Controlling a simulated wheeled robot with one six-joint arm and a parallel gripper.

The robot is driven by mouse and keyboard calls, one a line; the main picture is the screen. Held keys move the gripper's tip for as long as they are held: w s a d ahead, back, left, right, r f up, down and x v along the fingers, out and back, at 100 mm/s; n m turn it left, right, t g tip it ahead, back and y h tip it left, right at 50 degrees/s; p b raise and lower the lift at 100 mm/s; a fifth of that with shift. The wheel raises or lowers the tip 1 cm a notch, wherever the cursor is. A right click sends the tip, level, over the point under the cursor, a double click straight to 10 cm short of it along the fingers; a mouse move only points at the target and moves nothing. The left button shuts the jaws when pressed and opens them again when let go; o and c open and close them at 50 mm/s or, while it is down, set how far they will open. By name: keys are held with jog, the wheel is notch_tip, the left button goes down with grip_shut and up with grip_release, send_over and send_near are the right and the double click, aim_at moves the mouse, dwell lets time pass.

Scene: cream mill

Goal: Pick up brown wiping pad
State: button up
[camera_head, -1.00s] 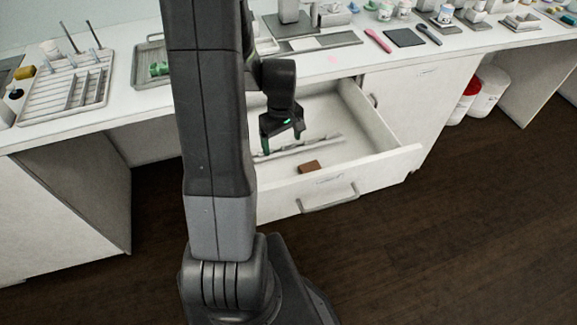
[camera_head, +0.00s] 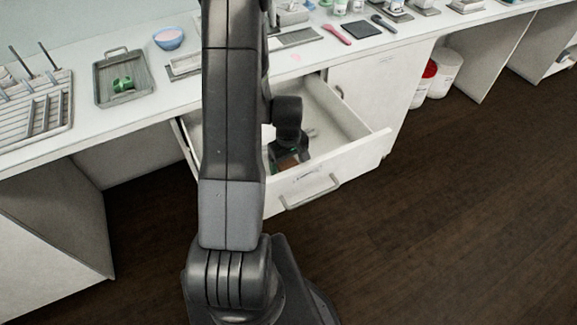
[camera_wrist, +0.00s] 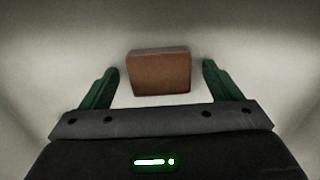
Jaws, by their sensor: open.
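The brown wiping pad (camera_wrist: 160,73) is a small brown block lying on the pale floor of the open drawer (camera_head: 345,125). In the wrist view it sits between and slightly beyond the two green fingers of my gripper (camera_wrist: 157,82), with a gap on each side. In the head view my gripper (camera_head: 287,168) is down inside the drawer, close to its front panel. The pad is mostly hidden there behind my gripper. My gripper is open and holds nothing.
The drawer's walls and front panel, with a bar handle (camera_head: 311,191), surround my gripper. On the counter above are a tray with a green item (camera_head: 124,85), a blue bowl (camera_head: 169,39) and a pink tool (camera_head: 336,34). White buckets (camera_head: 441,75) stand under the counter at right.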

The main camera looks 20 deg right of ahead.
aim_at(289, 165)
jog(key=c, duration=1.1)
jog(key=shift+o, duration=0.2)
jog(key=shift+r, duration=0.1)
notch_tip(289, 165, up, 10)
